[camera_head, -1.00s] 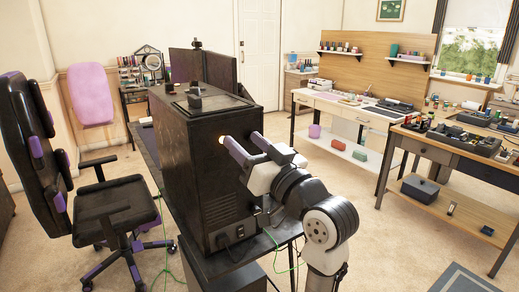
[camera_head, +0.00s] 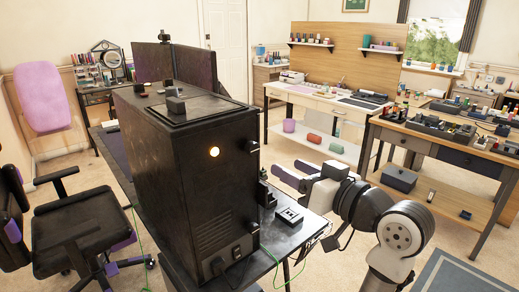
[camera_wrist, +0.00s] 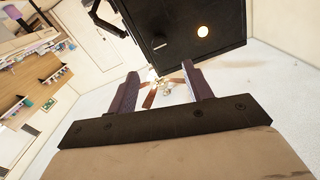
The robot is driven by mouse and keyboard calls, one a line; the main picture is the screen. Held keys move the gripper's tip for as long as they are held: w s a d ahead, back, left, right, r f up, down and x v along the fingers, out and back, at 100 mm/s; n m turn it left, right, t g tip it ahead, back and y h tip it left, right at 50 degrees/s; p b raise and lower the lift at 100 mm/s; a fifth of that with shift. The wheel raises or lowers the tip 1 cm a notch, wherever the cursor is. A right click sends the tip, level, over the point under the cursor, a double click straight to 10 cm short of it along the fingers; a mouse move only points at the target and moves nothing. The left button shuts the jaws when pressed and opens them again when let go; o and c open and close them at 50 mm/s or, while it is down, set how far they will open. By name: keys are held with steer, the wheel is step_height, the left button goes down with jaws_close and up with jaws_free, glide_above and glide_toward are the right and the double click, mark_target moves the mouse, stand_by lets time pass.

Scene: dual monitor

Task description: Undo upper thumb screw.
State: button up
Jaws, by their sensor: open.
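The black computer case (camera_head: 185,190) stands upright on a dark desk. The upper thumb screw (camera_head: 253,146) appears as a small dark knob high on the right edge of its near face. A similar lower knob (camera_head: 253,226) sits below it. A round glowing spot (camera_head: 214,152) is left of the upper knob; a similar spot shows in the wrist view (camera_wrist: 203,31). My gripper (camera_head: 286,167) is open and empty, with purple fingers, right of the case and apart from the knob. In the wrist view my gripper (camera_wrist: 160,70) points below the tilted dark case (camera_wrist: 180,18).
A small dark box (camera_head: 289,216) lies on the desk (camera_head: 300,238) beside the case. Monitors (camera_head: 187,72) stand behind the case. A black chair (camera_head: 75,228) is at left. Workbenches (camera_head: 440,148) stand at right. Open floor lies between desk and benches.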

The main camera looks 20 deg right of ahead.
mark_target(255, 150)
steer(key=p+x, duration=0.1)
steer(key=x, duration=0.9)
steer(key=shift+p, duration=0.4)
steer(key=shift+s, duration=0.1)
steer(key=shift+c, duration=0.2)
steer(key=c, duration=0.9)
steer(key=shift+f, duration=0.1)
